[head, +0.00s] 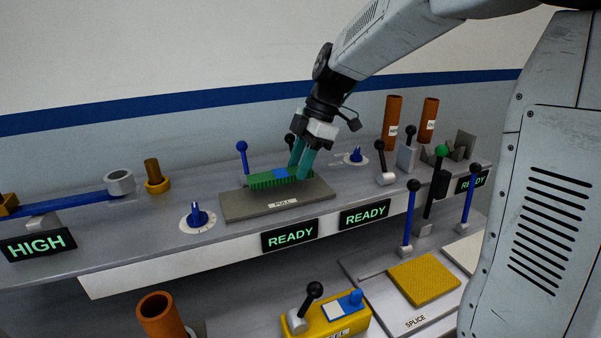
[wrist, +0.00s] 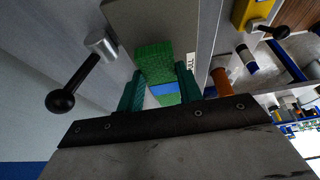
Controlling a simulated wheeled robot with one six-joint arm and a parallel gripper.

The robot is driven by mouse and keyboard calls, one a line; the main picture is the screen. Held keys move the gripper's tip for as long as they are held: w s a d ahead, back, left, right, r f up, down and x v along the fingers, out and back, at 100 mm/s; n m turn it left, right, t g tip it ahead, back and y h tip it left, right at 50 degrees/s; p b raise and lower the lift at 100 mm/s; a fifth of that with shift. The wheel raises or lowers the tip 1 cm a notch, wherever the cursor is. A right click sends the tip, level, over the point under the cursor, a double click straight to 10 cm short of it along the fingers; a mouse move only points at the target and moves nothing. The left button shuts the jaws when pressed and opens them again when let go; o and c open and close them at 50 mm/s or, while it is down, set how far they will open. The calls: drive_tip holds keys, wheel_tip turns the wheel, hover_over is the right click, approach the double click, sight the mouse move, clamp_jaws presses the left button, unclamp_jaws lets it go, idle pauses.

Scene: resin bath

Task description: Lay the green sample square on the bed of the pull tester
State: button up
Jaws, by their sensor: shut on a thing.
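The green sample square (head: 262,181) is a flat green piece with a ridged front edge and a blue patch at its right part. My gripper (head: 299,169) is shut on it near the blue patch, with one teal finger on each side. The square is over the grey bed of the pull tester (head: 241,207), the plate labelled PULL. I cannot tell whether it touches the bed or hangs just above. In the wrist view the green square (wrist: 154,62) reaches out past the fingers (wrist: 160,87), over the grey plate (wrist: 152,22).
A blue-knobbed lever (head: 242,158) stands behind the bed, and a blue dial (head: 197,216) is at its front left. Brown tubes (head: 392,115) stand at the right. Below are a yellow device (head: 335,330) and a yellow pad (head: 424,281).

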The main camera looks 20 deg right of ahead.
drive_tip(key=shift+s+f, duration=0.1)
drive_tip(key=shift+f, duration=1.15)
drive_tip(key=o, duration=1)
drive_tip(key=shift+f, duration=0.1)
drive_tip(key=v, duration=1.2)
drive_tip(key=s+f+m+h, duration=0.1)
drive_tip(key=s+f+m, duration=0.2)
drive_tip(key=s+m, duration=0.3)
drive_tip(key=s+f+m+t+h, duration=0.1)
drive_tip(key=s+m, duration=0.5)
drive_tip(key=s, duration=0.6)
drive_tip(key=s+a+f+m+h, duration=0.1)
drive_tip(key=s+f+m, duration=0.4)
drive_tip(key=s, duration=0.5)
drive_tip(key=shift+a+m+h, duration=0.1)
drive_tip(key=shift+m+h, duration=0.4)
drive_tip(key=shift+h, duration=0.2)
